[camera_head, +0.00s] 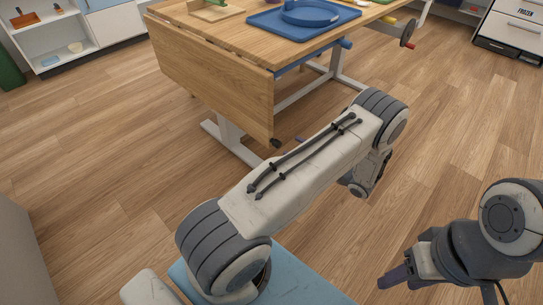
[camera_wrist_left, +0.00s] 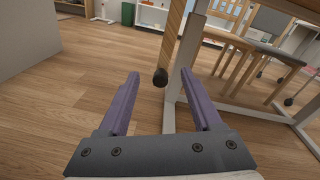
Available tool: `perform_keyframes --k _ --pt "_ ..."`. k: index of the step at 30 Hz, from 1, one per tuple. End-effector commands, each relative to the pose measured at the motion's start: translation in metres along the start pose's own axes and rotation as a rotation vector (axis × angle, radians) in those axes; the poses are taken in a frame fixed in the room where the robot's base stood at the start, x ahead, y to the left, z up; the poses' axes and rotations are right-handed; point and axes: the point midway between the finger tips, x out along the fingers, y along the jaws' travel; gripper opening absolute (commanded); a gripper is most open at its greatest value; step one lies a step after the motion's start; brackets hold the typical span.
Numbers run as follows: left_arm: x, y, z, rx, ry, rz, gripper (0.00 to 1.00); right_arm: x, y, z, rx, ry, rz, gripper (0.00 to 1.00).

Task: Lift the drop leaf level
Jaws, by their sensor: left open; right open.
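The wooden drop leaf (camera_head: 215,85) hangs down from the near left edge of the table (camera_head: 240,32) in the head view. In the left wrist view the leaf (camera_wrist_left: 176,28) shows nearly edge-on, ahead of the fingers. My left gripper (camera_wrist_left: 158,76) is open and empty, its two purple fingers apart; they do not touch the leaf. A dark round knob (camera_wrist_left: 160,77) shows beyond the gap between them. My right gripper (camera_head: 393,279) is at the lower right, far from the leaf, open and empty.
A blue tray (camera_head: 262,20) with a blue ring-shaped thing (camera_head: 310,12) and a wooden board (camera_head: 213,12) lie on the table. A crank wheel (camera_head: 407,34) stands at its right. A light table leg (camera_wrist_left: 190,50) is close to the right finger.

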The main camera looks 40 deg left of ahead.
Motion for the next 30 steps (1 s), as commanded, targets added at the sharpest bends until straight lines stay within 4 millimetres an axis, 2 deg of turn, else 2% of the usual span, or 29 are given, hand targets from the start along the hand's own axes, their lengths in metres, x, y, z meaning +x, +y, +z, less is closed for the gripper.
perform_keyframes --k 1,3,6,11,22,30 --pt "0.008 0.007 -0.026 0.018 -0.019 -0.024 0.66 0.016 0.001 0.001 0.000 0.000 0.000 0.50" --pt "0.014 0.008 -0.038 0.030 -0.036 -0.052 0.66 0.021 0.002 0.001 0.000 0.001 0.000 0.50" --pt "0.020 0.008 -0.046 0.039 -0.048 -0.073 0.66 0.024 0.002 0.001 0.000 0.001 0.000 0.50" --pt "0.038 0.007 -0.045 0.040 -0.051 -0.074 0.66 0.027 0.002 0.001 0.000 0.001 0.000 0.50" --pt "0.104 0.003 -0.043 0.040 -0.050 -0.073 0.66 0.043 0.003 0.002 0.000 0.001 0.000 0.50" --pt "0.122 0.001 -0.041 0.041 -0.048 -0.075 0.66 0.047 0.003 0.002 0.000 0.000 0.000 0.50"
